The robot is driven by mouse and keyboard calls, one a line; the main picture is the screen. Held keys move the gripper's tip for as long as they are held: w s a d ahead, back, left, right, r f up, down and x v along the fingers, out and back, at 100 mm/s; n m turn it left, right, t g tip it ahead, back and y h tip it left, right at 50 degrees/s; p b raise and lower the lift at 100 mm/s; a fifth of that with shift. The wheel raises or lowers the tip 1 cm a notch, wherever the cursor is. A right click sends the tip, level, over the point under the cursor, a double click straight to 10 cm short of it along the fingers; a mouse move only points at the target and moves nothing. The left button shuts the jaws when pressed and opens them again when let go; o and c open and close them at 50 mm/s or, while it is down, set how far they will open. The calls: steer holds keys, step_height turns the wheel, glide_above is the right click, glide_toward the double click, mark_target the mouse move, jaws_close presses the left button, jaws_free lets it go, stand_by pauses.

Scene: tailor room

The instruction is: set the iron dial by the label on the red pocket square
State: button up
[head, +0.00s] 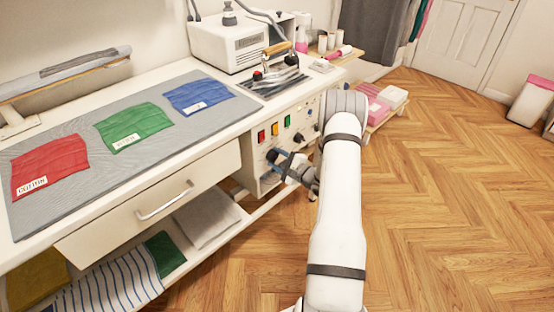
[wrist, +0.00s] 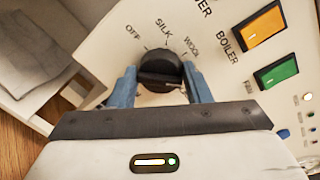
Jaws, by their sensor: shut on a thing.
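The red pocket square (head: 50,165) lies at the left on the grey mat, with a white label reading COTTON. In the wrist view the black dial (wrist: 159,64) sits on the white panel, with OFF, SILK and WOOL printed around it. The rest of its scale is hidden. My gripper (wrist: 159,80) is shut on the dial, one blue finger on each side. I cannot tell which mark the dial points to. In the head view my gripper (head: 280,157) is low at the panel front. The iron (head: 282,63) rests on the worktop above.
A green square (head: 134,125) and a blue square (head: 197,97) lie on the mat (head: 235,108). Orange (wrist: 261,34) and green (wrist: 277,71) switches sit right of the dial, near BOILER. A drawer (head: 150,205) is left of the panel.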

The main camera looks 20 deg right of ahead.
steer(key=shift+w+d+r, duration=0.1)
steer(key=o, duration=0.9)
steer(key=shift+o, duration=0.2)
steer(key=v, duration=0.8)
